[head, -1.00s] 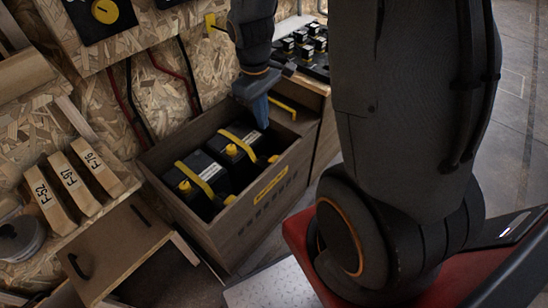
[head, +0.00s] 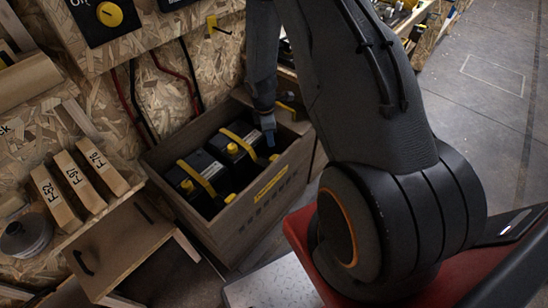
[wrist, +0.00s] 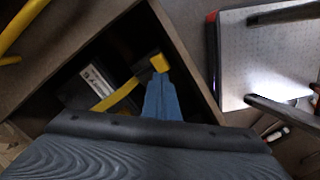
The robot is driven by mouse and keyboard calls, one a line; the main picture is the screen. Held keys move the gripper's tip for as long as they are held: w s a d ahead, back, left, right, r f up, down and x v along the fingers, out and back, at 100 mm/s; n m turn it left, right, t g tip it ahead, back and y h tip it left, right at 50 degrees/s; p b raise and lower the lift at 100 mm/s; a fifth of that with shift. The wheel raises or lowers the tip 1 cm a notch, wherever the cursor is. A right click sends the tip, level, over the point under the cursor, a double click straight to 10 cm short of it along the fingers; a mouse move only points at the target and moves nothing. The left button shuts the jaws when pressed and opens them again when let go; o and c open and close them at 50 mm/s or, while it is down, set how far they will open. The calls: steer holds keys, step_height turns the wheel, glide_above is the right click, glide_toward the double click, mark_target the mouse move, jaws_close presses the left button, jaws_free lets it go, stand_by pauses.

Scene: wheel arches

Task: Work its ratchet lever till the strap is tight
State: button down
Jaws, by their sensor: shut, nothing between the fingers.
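Two black batteries, a left one (head: 190,192) and a right one (head: 222,142), sit in an open wooden box. A yellow strap crosses each: the left strap (head: 199,178) and the right strap (head: 238,141). Yellow end pieces (head: 229,198) show by the box's front wall. My gripper (head: 269,136) points down into the box's right end, beside the right battery. In the wrist view its blue fingers (wrist: 162,98) are together, with a yellow block (wrist: 160,62) just beyond their tips and a yellow strap (wrist: 116,96) to the left. Contact cannot be told. The ratchet lever is not clearly distinguishable.
The wooden box (head: 232,223) has high walls close around my gripper. A yellow bar (head: 286,110) lies beyond its right end. A hinged wooden panel (head: 118,243) and marked wooden blocks (head: 84,187) are at left. Red and black cables (head: 172,75) hang behind. Floor is open at right.

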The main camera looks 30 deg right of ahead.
mark_target(273, 158)
steer(key=f+b, duration=0.1)
steer(key=f, duration=0.1)
steer(key=f+b, duration=0.4)
steer(key=f, duration=0.1)
steer(key=shift+s+d, duration=0.1)
steer(key=shift+d, duration=0.2)
steer(key=shift+f+b, duration=0.1)
steer(key=shift+b, duration=0.2)
